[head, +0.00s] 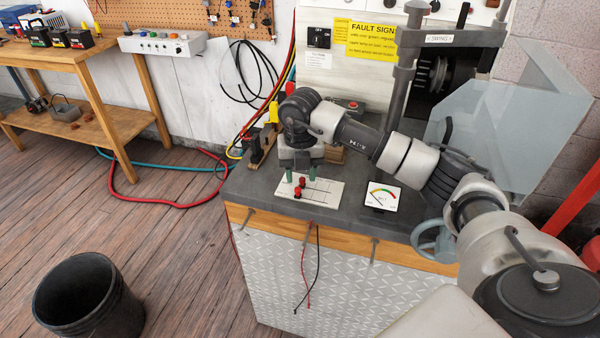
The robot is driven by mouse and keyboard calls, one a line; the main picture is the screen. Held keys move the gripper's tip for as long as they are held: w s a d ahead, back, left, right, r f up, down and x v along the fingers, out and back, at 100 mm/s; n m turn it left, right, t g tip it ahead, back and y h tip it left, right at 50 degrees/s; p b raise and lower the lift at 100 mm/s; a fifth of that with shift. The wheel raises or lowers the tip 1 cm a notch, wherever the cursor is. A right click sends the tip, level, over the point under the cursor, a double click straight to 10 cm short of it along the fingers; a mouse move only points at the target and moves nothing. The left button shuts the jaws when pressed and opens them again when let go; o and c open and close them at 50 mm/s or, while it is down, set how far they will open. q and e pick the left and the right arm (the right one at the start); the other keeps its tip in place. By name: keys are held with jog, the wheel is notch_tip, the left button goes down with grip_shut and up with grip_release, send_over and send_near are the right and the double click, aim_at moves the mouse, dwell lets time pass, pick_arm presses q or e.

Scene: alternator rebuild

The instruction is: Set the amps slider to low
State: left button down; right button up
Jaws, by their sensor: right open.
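A white slider panel (318,196) lies on the dark bench top near its front edge. It has dark slots and two red knobs, a nearer one (297,192) and a farther one (302,181), both toward the panel's left part. The labels are too small to read, so I cannot tell which is the amps slider. My right gripper (301,175) points down over the panel's back left part, with its green-tipped fingers open and apart. The farther knob shows just below and between the fingertips; I cannot tell whether they touch it. My left gripper is out of view.
A gauge (382,196) lies right of the panel. Behind stand a test machine with a clear shield (500,130) and a yellow fault sign (371,40). A handwheel (432,240) is at the bench front. A black bin (88,298) stands on the floor.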

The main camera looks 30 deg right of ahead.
notch_tip(320, 180, up, 10)
jog(key=shift+a+r, duration=0.15)
jog(key=shift+r, duration=0.05)
dwell(0.6)
